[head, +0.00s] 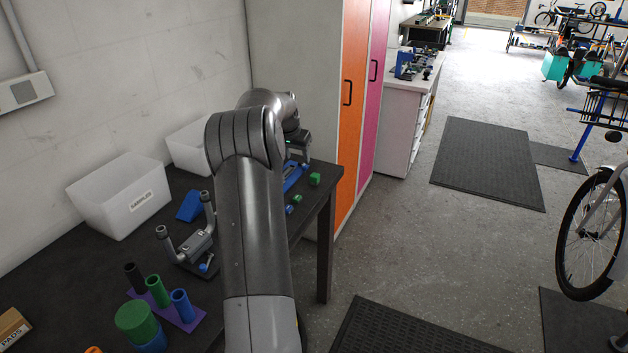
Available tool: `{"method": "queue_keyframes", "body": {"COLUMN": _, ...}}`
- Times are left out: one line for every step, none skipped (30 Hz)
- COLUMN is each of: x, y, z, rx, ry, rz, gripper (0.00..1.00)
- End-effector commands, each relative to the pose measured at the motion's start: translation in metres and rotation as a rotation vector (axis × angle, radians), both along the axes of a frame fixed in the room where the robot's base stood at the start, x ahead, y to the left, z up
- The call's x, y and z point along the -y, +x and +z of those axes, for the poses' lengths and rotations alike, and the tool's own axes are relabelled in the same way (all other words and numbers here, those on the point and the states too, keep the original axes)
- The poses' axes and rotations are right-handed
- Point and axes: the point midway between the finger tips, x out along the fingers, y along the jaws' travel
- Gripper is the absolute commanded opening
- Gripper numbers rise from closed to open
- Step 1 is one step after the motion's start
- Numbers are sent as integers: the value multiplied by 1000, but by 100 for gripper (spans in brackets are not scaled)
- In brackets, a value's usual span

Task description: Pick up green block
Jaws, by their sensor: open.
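A small green block (314,180) lies near the right edge of the dark workbench, close to the orange locker. A second small green piece (296,198) lies just nearer, at the bench edge. My gripper (300,153) is at the end of my arm, behind and slightly left of the green block in the picture. It is open; its fingers are small and mostly hard to make out. I see nothing held in it. The green block looks apart from it.
Blue pieces (289,210) lie by the green ones, and a blue tool (293,176) lies behind. White bins (120,195), a grey clamp-like fixture (193,243) and a purple peg stand (184,318) are on the bench left of my arm. The orange locker (351,110) stands behind the bench.

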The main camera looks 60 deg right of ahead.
Motion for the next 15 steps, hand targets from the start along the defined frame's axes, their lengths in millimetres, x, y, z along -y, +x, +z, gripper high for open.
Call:
{"method": "queue_keyframes", "body": {"x": 12, "y": -9, "z": -10, "rx": -6, "ry": 0, "rz": -22, "gripper": 53}}
{"method": "queue_keyframes", "body": {"x": 17, "y": -12, "z": -12, "rx": -7, "ry": -2, "rz": -32, "gripper": 53}}
{"method": "queue_keyframes", "body": {"x": 23, "y": -17, "z": -16, "rx": -9, "ry": -3, "rz": -43, "gripper": 53}}
{"method": "queue_keyframes", "body": {"x": 26, "y": -19, "z": -18, "rx": -10, "ry": -3, "rz": -50, "gripper": 53}}
{"method": "queue_keyframes", "body": {"x": 28, "y": -21, "z": -20, "rx": -11, "ry": -4, "rz": -54, "gripper": 53}}
{"method": "queue_keyframes", "body": {"x": 30, "y": -22, "z": -22, "rx": -12, "ry": -4, "rz": -58, "gripper": 53}}
{"method": "queue_keyframes", "body": {"x": 31, "y": -23, "z": -24, "rx": -11, "ry": -4, "rz": -59, "gripper": 53}}
{"method": "queue_keyframes", "body": {"x": 33, "y": -23, "z": -27, "rx": -12, "ry": -4, "rz": -60, "gripper": 53}}
{"method": "queue_keyframes", "body": {"x": 34, "y": -23, "z": -31, "rx": -12, "ry": -4, "rz": -60, "gripper": 53}}
{"method": "queue_keyframes", "body": {"x": 35, "y": -23, "z": -34, "rx": -12, "ry": -4, "rz": -59, "gripper": 53}}
{"method": "queue_keyframes", "body": {"x": 37, "y": -23, "z": -38, "rx": -12, "ry": -4, "rz": -59, "gripper": 53}}
{"method": "queue_keyframes", "body": {"x": 39, "y": -24, "z": -44, "rx": -13, "ry": -3, "rz": -60, "gripper": 53}}
{"method": "queue_keyframes", "body": {"x": 41, "y": -24, "z": -49, "rx": -13, "ry": -2, "rz": -60, "gripper": 53}}
{"method": "queue_keyframes", "body": {"x": 43, "y": -24, "z": -53, "rx": -13, "ry": -2, "rz": -60, "gripper": 53}}
{"method": "queue_keyframes", "body": {"x": 46, "y": -24, "z": -59, "rx": -13, "ry": -3, "rz": -60, "gripper": 53}}
